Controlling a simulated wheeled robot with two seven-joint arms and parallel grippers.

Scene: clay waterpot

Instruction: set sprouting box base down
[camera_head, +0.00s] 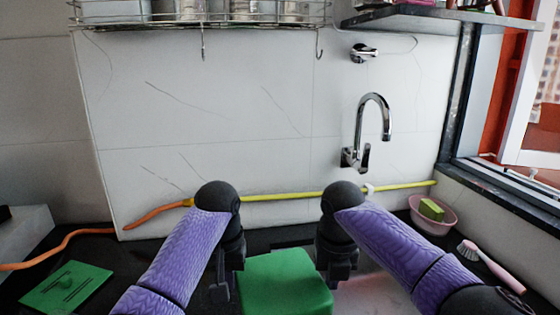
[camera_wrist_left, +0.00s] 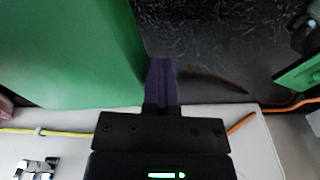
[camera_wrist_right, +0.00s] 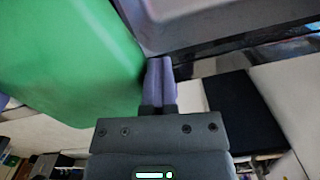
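A solid green box (camera_head: 285,280) is between my two grippers at the bottom middle of the head view. It fills the left side of the left wrist view (camera_wrist_left: 65,55) and of the right wrist view (camera_wrist_right: 65,65). My left gripper (camera_head: 223,290) is at its left side with purple fingers together (camera_wrist_left: 160,65). My right gripper (camera_head: 338,282) is at its right side with fingers together (camera_wrist_right: 160,65). Both finger pairs are beside the box's outer walls, with no object between the fingers. The box's underside is hidden, so I cannot tell whether it touches the counter.
A flat green slotted board (camera_head: 65,290) lies on the dark counter at left. A yellow and orange hose (camera_head: 290,195) runs along the wall. A tap (camera_head: 372,125) is above. A pink bowl with a sponge (camera_head: 433,215) and a pink brush (camera_head: 490,265) are at right.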

